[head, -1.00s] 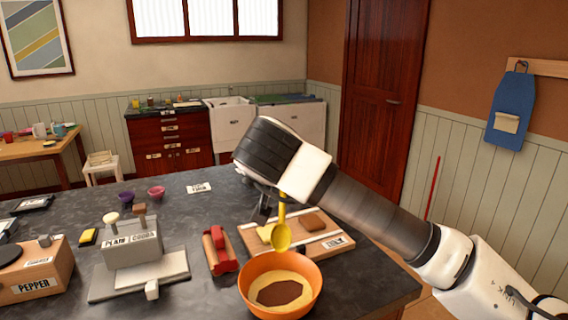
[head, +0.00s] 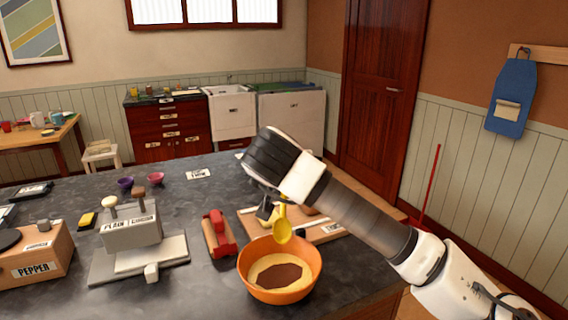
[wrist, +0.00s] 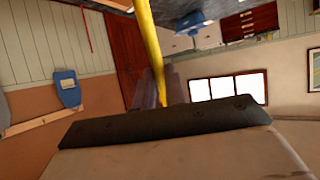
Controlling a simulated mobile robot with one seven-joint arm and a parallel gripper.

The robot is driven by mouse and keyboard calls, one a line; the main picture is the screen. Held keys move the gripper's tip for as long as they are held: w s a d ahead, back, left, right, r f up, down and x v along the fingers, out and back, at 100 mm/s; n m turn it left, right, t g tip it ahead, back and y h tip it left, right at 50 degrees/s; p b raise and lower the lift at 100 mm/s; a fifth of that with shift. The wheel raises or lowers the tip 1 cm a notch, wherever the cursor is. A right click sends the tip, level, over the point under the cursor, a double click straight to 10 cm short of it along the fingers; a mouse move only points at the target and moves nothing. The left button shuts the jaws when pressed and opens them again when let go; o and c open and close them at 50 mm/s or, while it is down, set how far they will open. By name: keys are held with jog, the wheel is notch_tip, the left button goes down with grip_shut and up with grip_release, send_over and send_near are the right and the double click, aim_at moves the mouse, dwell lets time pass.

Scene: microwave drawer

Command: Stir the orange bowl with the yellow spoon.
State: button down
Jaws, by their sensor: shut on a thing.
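The orange bowl (head: 280,292) stands on the dark counter near the front, with a pale yellow content and a dark brown patch in it. The yellow spoon (head: 283,232) hangs with its head down over the bowl's far rim. Whether it touches the rim I cannot tell. My gripper (head: 275,202) is shut on the spoon's upper part, above and behind the bowl. The spoon's handle also shows in the wrist view (wrist: 149,45), between the fingers. The bowl does not show in the wrist view.
A board (head: 330,232) with a brown block lies just behind the bowl. A red-and-brown tool (head: 217,234) lies left of it. A grey labelled box (head: 131,226) and a pepper box (head: 38,262) stand farther left.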

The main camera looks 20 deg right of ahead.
aim_at(282, 203)
jog(key=shift+s+a+f+b, duration=0.3)
jog(key=shift+s+f+b, duration=0.25)
jog(key=shift+f+b, duration=0.65)
jog(key=shift+s+a+f+b, duration=0.25)
jog(key=shift+s+f+b, duration=0.3)
jog(key=shift+f+b, duration=0.6)
jog(key=shift+s+a+f+b, duration=0.3)
jog(key=shift+s+f+b, duration=0.25)
jog(key=shift+f+b, duration=0.65)
jog(key=shift+r, duration=0.15)
jog(key=shift+a, duration=0.1)
